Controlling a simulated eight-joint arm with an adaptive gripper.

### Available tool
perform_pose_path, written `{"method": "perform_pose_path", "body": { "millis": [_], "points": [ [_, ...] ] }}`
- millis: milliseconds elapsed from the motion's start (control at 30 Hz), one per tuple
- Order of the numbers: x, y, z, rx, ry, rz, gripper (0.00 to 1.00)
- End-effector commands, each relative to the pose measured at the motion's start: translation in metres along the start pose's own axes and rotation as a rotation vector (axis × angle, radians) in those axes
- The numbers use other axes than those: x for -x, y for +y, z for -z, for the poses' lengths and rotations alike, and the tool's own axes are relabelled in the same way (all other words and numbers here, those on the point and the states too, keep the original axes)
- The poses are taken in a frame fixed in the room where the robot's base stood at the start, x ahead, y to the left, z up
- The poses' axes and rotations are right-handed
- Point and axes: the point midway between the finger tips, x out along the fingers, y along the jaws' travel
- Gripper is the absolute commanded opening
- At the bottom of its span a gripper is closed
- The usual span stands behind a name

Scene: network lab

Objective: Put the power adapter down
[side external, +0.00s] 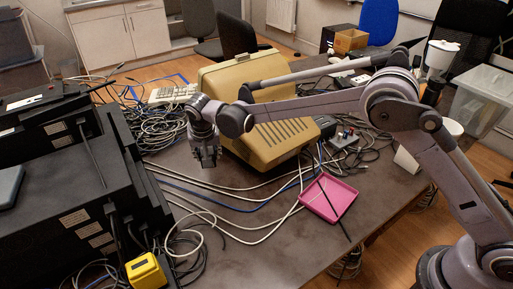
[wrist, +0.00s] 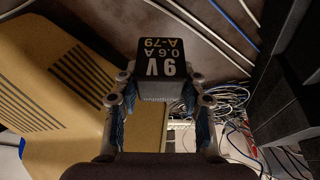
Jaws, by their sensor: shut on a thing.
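The power adapter (wrist: 160,62) is a black block with white print reading "9V 0.6A A-79". In the wrist view it sits between the two fingers of my gripper (wrist: 160,84), which is shut on it. In the side external view my gripper (side external: 207,158) points down above the table (side external: 265,222), in front of the beige monitor and right of the black equipment stack. The adapter is hard to make out there against the dark fingers.
White and blue cables cross the table below my gripper. A beige monitor (side external: 272,140) stands close on the right. Black stacked equipment (side external: 75,175) fills the left, with a yellow device (side external: 146,271) at front. A pink tray (side external: 340,193) with a dark stick lies right. Bare tabletop lies between.

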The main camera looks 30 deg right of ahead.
Motion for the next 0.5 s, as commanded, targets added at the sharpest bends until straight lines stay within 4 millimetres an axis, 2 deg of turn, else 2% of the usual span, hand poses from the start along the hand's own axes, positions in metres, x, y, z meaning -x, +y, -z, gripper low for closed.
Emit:
{"method": "perform_pose_path", "body": {
  "millis": [267,400,500],
  "points": [
    [0.027,0.100,-0.049,-0.443,0.002,-0.186,0.04],
    [0.042,0.154,-0.081,-0.679,0.001,-0.283,0.04],
    [0.053,0.188,-0.103,-0.825,0.002,-0.342,0.04]
  ]
}}
